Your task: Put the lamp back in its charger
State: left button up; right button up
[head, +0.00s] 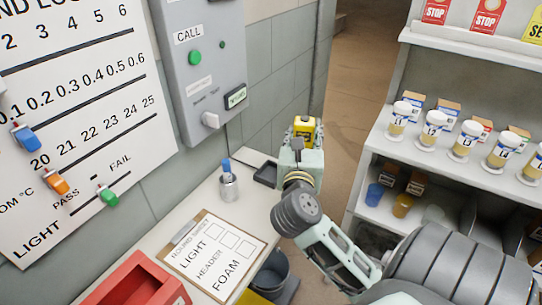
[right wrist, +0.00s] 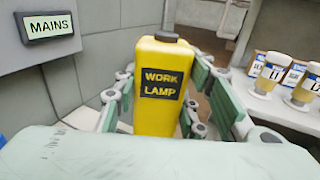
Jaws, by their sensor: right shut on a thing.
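The yellow work lamp (head: 304,128) is upright in my right gripper (head: 301,145), near the far end of the bench in the head view. In the right wrist view the lamp (right wrist: 162,88) stands between the fingers, its black "WORK LAMP" label facing me and a dark cap on top. The right gripper (right wrist: 160,110) is shut on it. A low dark tray (head: 265,175), which may be the charger, lies on the bench just left of the gripper. The gripper partly hides that end of the bench. My left gripper is not in view.
The bench (head: 205,205) also bears a clipboard (head: 213,255), a metal cup with a blue-topped item (head: 229,187) and a red box (head: 135,283). A grey panel (head: 205,75) is on the wall. A shelf (head: 450,150) with several jars stands at right.

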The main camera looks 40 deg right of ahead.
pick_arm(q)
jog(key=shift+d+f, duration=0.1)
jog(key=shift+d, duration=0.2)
pick_arm(e)
jog(key=w+f, duration=1)
jog(key=w, duration=0.1)
jog(key=shift+a+f, duration=0.25)
jog(key=shift+a, duration=0.05)
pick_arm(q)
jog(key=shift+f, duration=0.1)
pick_arm(e)
jog(key=shift+f+b, duration=0.25)
jog(key=shift+b, duration=0.05)
jog(key=o, duration=1.3)
jog(key=shift+c, duration=0.2)
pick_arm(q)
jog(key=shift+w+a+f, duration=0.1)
pick_arm(e)
jog(key=shift+o, duration=0.4)
